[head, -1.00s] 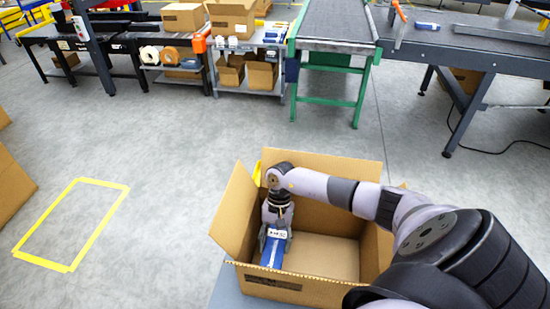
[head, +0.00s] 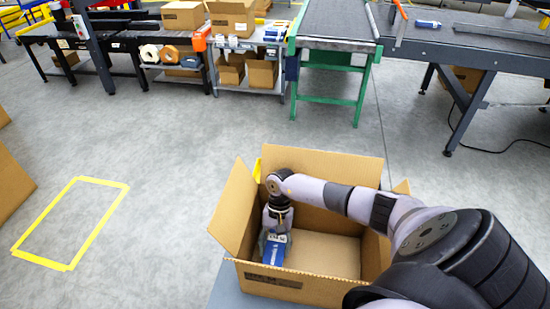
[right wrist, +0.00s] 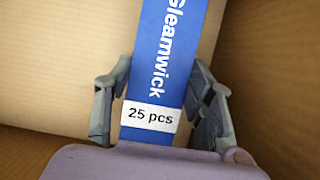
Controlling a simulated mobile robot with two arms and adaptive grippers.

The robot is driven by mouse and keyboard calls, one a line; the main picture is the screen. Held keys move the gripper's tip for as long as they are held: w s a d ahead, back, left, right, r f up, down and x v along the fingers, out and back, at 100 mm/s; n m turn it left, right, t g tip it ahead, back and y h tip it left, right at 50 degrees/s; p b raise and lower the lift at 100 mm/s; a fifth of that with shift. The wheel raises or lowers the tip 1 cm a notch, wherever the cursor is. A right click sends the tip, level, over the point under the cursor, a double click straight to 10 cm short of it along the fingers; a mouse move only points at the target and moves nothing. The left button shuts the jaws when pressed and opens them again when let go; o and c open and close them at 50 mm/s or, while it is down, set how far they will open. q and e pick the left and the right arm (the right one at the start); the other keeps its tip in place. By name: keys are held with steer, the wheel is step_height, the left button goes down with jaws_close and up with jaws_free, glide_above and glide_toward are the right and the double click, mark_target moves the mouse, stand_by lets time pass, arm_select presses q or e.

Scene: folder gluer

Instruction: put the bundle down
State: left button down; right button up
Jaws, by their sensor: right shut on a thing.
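The bundle (head: 273,253) is a flat blue stack with a white band. In the right wrist view the bundle (right wrist: 168,60) reads "Gleamwick" and its band reads "25 pcs". My right gripper (head: 275,241) reaches down into an open cardboard box (head: 340,170) and is shut on the bundle, near the box's left side. In the right wrist view the fingers of the gripper (right wrist: 160,88) lie along both sides of the bundle. The bundle's lower end is hidden, so I cannot tell whether it touches the box floor. My left gripper is not in view.
The box floor (head: 325,255) is bare to the right of the bundle. The box flaps stand open around the gripper. A yellow taped rectangle (head: 122,187) marks clear floor at left. A green-legged conveyor (head: 330,78) and a shelf with cartons (head: 262,74) stand at the back.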

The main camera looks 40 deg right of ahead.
steer(key=shift+f, duration=0.15)
steer(key=o, duration=1.3)
steer(key=shift+r+p, duration=0.75)
steer(key=shift+p, duration=0.1)
steer(key=shift+w+d+r, duration=0.15)
steer(key=shift+w+r, duration=0.05)
steer(key=shift+r, duration=0.05)
steer(key=shift+b+v, duration=1.85)
steer(key=shift+v, duration=3.75)
steer(key=shift+s, duration=0.15)
